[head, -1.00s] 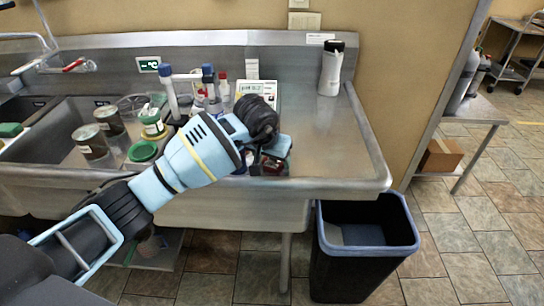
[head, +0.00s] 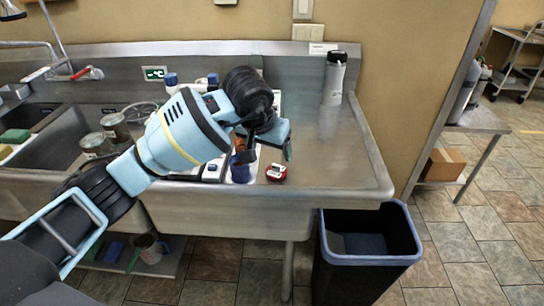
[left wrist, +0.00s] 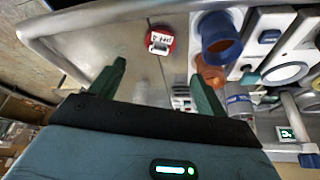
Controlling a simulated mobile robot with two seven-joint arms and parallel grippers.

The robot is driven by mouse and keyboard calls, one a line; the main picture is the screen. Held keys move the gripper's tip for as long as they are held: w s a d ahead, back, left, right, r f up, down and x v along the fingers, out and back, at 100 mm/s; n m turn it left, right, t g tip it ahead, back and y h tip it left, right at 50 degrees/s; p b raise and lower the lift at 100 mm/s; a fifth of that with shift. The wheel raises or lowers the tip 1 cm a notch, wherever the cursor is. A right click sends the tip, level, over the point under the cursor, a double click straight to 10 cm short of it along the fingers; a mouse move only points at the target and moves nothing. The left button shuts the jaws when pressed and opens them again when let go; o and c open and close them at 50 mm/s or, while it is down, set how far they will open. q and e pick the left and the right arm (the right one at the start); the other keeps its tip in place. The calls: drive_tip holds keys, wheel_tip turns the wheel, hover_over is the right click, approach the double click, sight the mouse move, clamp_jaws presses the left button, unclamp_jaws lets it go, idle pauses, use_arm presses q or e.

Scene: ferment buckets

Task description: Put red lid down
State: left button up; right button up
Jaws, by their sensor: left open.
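The red lid (head: 276,173) lies flat on the steel counter near its front edge, with a white label on top. It also shows in the left wrist view (left wrist: 159,42), apart from the fingers and just past the gap between their tips. My left gripper (head: 270,148) is open and empty above and behind the lid in the head view. Its two green fingers stand wide apart in the left wrist view (left wrist: 160,75). My right gripper is in neither current view.
A blue cup (head: 240,170) stands just left of the lid, with an orange one (left wrist: 210,72) close by. A grey bottle (head: 334,78) stands at the back right. The counter's right side is clear. A black bin (head: 366,250) stands below, and the sink with cans is at left.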

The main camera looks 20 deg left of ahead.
use_arm(q)
drive_tip(key=shift+v, duration=1.15)
